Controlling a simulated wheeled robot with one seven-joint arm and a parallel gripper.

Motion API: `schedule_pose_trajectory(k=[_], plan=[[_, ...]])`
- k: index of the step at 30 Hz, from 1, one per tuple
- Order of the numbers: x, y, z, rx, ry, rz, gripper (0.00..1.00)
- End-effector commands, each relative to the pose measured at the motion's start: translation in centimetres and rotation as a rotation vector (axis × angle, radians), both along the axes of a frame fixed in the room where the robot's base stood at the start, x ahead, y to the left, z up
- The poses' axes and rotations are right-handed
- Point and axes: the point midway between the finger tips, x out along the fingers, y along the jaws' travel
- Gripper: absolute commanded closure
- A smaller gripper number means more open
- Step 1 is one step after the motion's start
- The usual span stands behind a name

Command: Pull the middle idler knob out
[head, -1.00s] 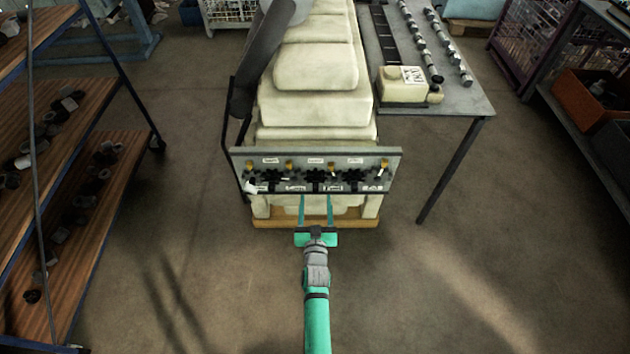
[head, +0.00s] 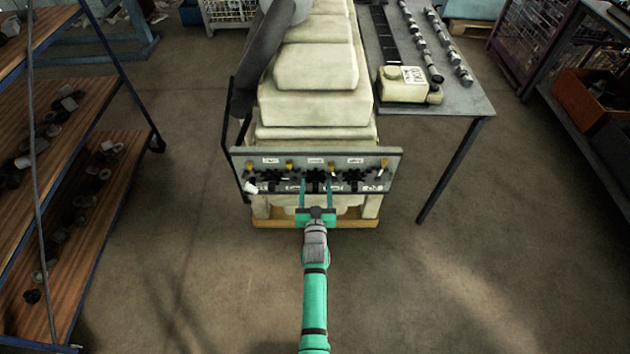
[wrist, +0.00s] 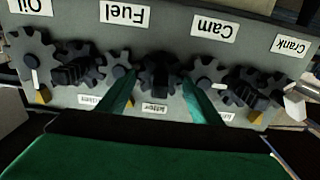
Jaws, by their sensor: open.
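The middle idler knob (wrist: 161,72) is a dark toothed wheel with a block-like centre, at the middle of the grey panel (wrist: 68,14). In the head view the knob (head: 316,175) is small and dark, between other gears. My gripper (head: 317,187) has green fingers reaching to the panel, one on either side of the knob. In the wrist view my gripper (wrist: 159,82) is open, with the knob between its fingertips. I cannot tell whether either finger touches it.
Other dark gears and knobs line the panel on both sides, including a left knob (wrist: 77,68) and a right knob (wrist: 250,85). Labels in the wrist view are upside down. A table (head: 462,98) stands to the right, a shelf (head: 85,185) to the left.

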Motion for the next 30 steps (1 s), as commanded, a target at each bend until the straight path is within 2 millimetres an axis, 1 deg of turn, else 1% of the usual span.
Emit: schedule_pose_trajectory(k=[1, 2, 3, 5, 6, 8, 9, 14, 30], plan=[[0.0, 0.0, 0.0, 0.000, 0.000, 0.000, 0.43], [0.0, 0.0, 0.0, 0.000, 0.000, 0.000, 0.50], [0.0, 0.0, 0.0, 0.000, 0.000, 0.000, 0.60], [0.0, 0.0, 0.0, 0.000, 0.000, 0.000, 0.74], [0.0, 0.0, 0.0, -0.001, 0.000, 0.000, 0.84], [0.0, 0.0, 0.0, -0.001, 0.000, 0.000, 0.98], [0.0, 0.0, 0.0, -0.001, 0.000, 0.000, 1.00], [-0.1, 0.0, 0.0, -0.001, 0.000, 0.000, 1.00], [-1.9, 0.0, 0.0, -0.001, 0.000, 0.000, 1.00]])
